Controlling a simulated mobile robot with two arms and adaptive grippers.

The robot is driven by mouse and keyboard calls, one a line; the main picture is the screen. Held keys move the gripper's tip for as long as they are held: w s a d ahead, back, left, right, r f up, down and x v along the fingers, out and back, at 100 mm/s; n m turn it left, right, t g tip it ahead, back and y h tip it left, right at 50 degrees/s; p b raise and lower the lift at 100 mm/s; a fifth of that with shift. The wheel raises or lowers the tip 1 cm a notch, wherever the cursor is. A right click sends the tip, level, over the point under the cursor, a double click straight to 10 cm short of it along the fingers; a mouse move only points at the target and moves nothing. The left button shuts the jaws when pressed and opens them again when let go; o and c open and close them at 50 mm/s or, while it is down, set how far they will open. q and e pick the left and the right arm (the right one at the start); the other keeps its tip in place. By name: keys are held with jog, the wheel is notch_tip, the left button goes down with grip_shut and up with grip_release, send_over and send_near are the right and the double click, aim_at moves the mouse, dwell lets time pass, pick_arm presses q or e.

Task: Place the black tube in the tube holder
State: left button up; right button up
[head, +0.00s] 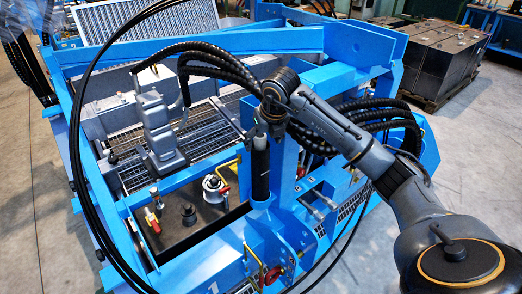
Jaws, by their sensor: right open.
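The black tube (260,172) stands roughly upright near the middle of the head view. Its lower end meets a round blue collar, the tube holder (260,204), on the blue frame. The tube's bottom is hidden, so I cannot tell how deep it sits. My right gripper (271,122) is at the tube's top end, with its arm coming in from the right. It is open; its fingertips are small and dark against the tube, and I cannot tell whether they touch it. My left gripper is not in view.
A blue steel frame (215,42) with bars and black hoses (215,55) surrounds the tube. A grey device (160,130) stands on grating to the left. Valves and a red handle (152,220) are at lower left. Dark boxes (440,62) stand on a pallet at back right.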

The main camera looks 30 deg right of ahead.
jog(key=v, duration=0.5)
jog(key=shift+w, duration=0.1)
dwell(1.1)
